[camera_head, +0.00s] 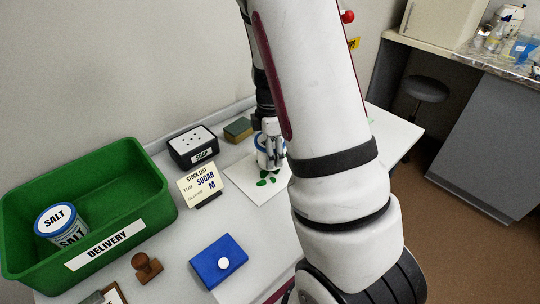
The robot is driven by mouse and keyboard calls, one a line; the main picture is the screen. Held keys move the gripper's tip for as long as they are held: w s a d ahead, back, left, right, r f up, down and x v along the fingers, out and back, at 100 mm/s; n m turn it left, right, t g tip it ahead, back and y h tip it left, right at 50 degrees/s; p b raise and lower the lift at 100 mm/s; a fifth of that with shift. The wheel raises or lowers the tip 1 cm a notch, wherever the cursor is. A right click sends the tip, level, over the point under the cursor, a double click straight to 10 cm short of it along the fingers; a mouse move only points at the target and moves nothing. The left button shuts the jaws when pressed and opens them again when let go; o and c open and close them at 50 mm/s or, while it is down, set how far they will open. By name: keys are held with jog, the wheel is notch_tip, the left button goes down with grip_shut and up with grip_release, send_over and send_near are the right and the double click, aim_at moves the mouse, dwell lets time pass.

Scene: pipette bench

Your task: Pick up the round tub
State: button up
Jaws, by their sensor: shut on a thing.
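A round white tub with a blue rim (263,160) is at the white sheet with green marks (240,180), partly hidden by my gripper and arm. My gripper (271,146) reaches down from above and is shut on this tub. I cannot tell whether the tub touches the sheet or is a little above it. Another round tub, blue and white and labelled SALT (60,222), stands in the green DELIVERY crate (150,190) at the left.
A black SOAP box (193,146), a sponge (238,129) and a stock list card (201,186) reading SUGAR stand left of the sheet. A blue box with a white knob (215,262) and a wooden stamp (146,267) are nearer. My arm hides the table's middle right.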

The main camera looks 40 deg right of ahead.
jog(key=shift+s+r, duration=0.1)
jog(key=shift+r, duration=0.7)
jog(key=s+a, duration=0.1)
jog(key=s, duration=0.4)
jog(key=s+a, duration=0.2)
jog(key=s, duration=0.3)
jog(key=s+a+r, duration=0.1)
jog(key=s+a, duration=0.1)
jog(key=s, duration=0.3)
